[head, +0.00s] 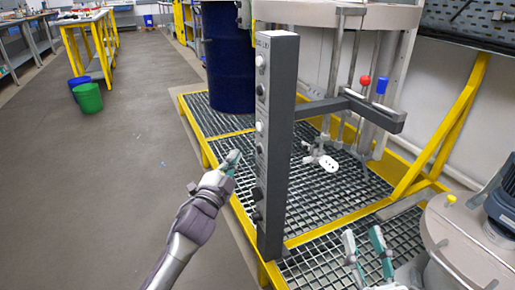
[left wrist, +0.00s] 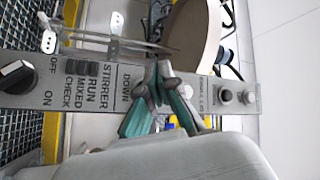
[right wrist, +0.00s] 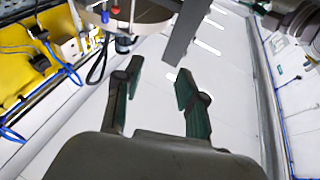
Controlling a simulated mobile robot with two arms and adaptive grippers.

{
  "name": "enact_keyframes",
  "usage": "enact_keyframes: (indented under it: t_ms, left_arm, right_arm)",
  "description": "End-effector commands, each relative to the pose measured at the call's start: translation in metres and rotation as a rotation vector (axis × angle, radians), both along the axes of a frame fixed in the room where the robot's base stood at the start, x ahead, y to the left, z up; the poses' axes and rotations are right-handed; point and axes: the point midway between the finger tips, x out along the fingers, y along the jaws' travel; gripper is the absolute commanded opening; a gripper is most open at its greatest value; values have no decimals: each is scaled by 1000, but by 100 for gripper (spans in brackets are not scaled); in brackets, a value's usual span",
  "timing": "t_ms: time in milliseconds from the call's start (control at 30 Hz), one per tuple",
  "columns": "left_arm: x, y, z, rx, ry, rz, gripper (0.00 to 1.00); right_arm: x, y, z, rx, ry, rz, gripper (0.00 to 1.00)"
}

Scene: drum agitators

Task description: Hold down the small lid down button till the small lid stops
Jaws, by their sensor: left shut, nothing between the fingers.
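The tall grey control panel (head: 283,150) stands upright at the platform's front edge, with a column of knobs and buttons on its narrow face. My left gripper (head: 235,156) is shut and empty, its tips pointing at the panel's middle. In the left wrist view the shut fingertips (left wrist: 164,80) lie over the panel beside the word DOWN (left wrist: 126,88). They hide whatever is behind them, and I cannot tell whether they touch it. A dark button (left wrist: 225,96) and a pale button (left wrist: 249,97) show to the right. My right gripper (head: 366,236) is open and empty, low at the right.
A yellow-framed grating platform (head: 330,205) carries a blue drum (head: 229,60) and a stirrer stand with red (head: 365,80) and blue (head: 382,86) knobs. A grey vessel (head: 465,240) is at the lower right. Open floor (head: 130,170) lies left of the platform.

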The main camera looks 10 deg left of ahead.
Motion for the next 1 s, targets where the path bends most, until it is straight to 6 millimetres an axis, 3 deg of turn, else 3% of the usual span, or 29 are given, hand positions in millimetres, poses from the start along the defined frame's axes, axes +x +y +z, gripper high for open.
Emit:
enact_keyframes:
  t_ms: [300,733,867,1000]
  left_arm:
    - [-8,13,1,0,1,0,0]
    - [-14,12,-3,-19,7,-8,0]
    - [-50,-1,-17,-148,53,-54,0]
    - [-113,-14,-26,-387,128,-119,0]
  right_arm:
    - [7,-2,-27,-44,163,-10,40]
    - [7,-3,-30,-49,179,-10,40]
    - [7,-3,-30,-49,179,-10,40]
    - [7,-2,-30,-49,178,-10,40]
